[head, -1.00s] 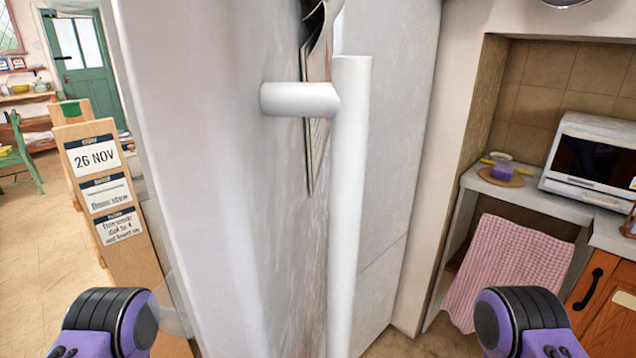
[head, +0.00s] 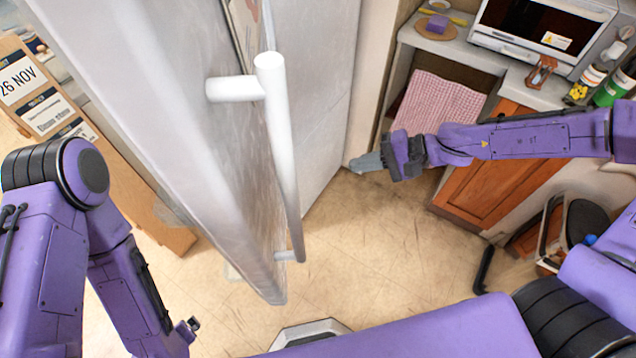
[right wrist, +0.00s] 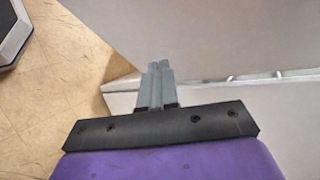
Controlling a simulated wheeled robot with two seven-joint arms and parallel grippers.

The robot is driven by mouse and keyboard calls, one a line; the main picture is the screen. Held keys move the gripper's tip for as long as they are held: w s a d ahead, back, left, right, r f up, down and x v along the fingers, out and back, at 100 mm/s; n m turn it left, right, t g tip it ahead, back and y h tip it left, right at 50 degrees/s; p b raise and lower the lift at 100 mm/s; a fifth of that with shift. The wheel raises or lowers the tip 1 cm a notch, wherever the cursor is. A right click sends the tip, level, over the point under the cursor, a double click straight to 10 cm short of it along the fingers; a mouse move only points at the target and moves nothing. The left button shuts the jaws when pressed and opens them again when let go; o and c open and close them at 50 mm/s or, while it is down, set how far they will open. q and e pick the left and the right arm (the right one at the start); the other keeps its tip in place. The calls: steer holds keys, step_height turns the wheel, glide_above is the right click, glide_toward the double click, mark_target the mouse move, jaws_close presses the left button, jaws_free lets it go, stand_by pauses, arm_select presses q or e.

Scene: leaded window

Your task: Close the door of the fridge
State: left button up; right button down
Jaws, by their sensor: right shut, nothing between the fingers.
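The white fridge door (head: 150,90) stands at the left centre of the head view, swung out toward me over the floor. Its long white bar handle (head: 280,150) is upright on the door's face. A pale panel (head: 318,90) stands behind the handle; I cannot tell whether it is the fridge's body. My right gripper (head: 368,163) is shut and empty, to the right of the handle and apart from it. In the right wrist view its closed fingers (right wrist: 157,85) point at pale panels (right wrist: 220,120).
A wooden board with date cards (head: 60,105) stands left of the door. At the right are a counter with a microwave (head: 540,35), a pink checked cloth (head: 440,108) and an orange cabinet (head: 490,175). The floor (head: 370,240) between door and cabinet is clear.

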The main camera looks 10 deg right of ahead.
steer(key=s+r+n+g+y, duration=0.6)
steer(key=s+r+n+g, duration=0.35)
steer(key=r+n, duration=0.2)
arm_select(q)
steer(key=shift+r+p, duration=1.4)
steer(key=shift+r, duration=0.35)
arm_select(e)
steer(key=x, duration=1.3)
steer(key=shift+a+f, duration=0.2)
steer(key=shift+f, duration=0.5)
